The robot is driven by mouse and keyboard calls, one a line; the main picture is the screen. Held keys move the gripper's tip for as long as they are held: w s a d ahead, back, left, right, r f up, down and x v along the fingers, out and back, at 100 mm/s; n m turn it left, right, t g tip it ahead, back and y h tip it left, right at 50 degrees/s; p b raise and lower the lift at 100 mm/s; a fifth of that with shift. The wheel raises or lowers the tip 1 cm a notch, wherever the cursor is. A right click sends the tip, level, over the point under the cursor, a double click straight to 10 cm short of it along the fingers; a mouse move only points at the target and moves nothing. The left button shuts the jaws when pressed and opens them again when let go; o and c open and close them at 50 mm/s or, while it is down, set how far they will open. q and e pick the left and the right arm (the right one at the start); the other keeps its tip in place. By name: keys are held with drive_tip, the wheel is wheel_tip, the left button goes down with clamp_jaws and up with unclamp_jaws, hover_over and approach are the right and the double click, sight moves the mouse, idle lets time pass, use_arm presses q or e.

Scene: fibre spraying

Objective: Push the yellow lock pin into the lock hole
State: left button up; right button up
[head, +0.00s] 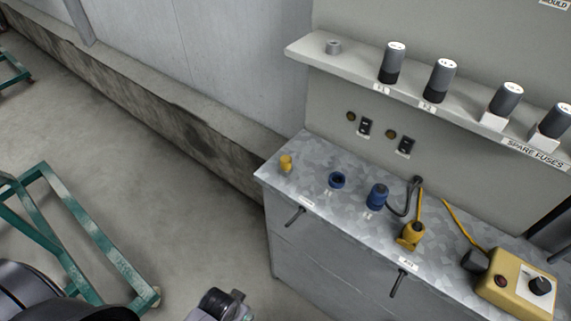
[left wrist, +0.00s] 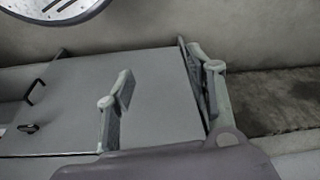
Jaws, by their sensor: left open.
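A small yellow cylindrical piece (head: 286,163) stands at the left end of the grey metal bench top. A yellow fitting (head: 411,235) with a cable sits near the bench's front edge, further right. I cannot tell which of these, if either, is the lock pin. A blue ring-shaped socket (head: 337,181) and a taller blue connector (head: 377,196) stand between them. No lock hole can be made out clearly. My left gripper (left wrist: 158,80) is open and empty, its two fingers apart in front of a grey cabinet face.
A yellow control box (head: 515,288) with a red button and black knob stands at the bench's right end. A shelf (head: 310,48) above holds several grey cylinders. Green metal frames (head: 95,240) stand on the left floor. Dark handles (head: 398,282) stick out from the cabinet front.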

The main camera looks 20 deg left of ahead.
use_arm(q)
drive_tip(key=w+d+r+t+b, duration=0.1)
drive_tip(key=w+r+t, duration=0.25)
drive_tip(key=r, duration=1.35)
drive_tip(key=n+t+h, duration=0.1)
drive_tip(key=t, duration=1.1)
approach(284, 164)
drive_tip(key=w, duration=0.2)
drive_tip(key=w+p, duration=0.1)
drive_tip(key=w+d+p, duration=0.1)
drive_tip(key=w, duration=0.1)
drive_tip(key=shift+w, duration=0.3)
drive_tip(key=w+p, duration=0.1)
drive_tip(key=w, duration=0.4)
drive_tip(key=shift+a+p, duration=0.15)
drive_tip(key=shift+p, duration=0.15)
drive_tip(key=shift+w+f, duration=0.2)
drive_tip(key=shift+w, duration=0.4)
drive_tip(key=shift+s, duration=0.1)
drive_tip(key=shift+c, duration=0.5)
clamp_jaws()
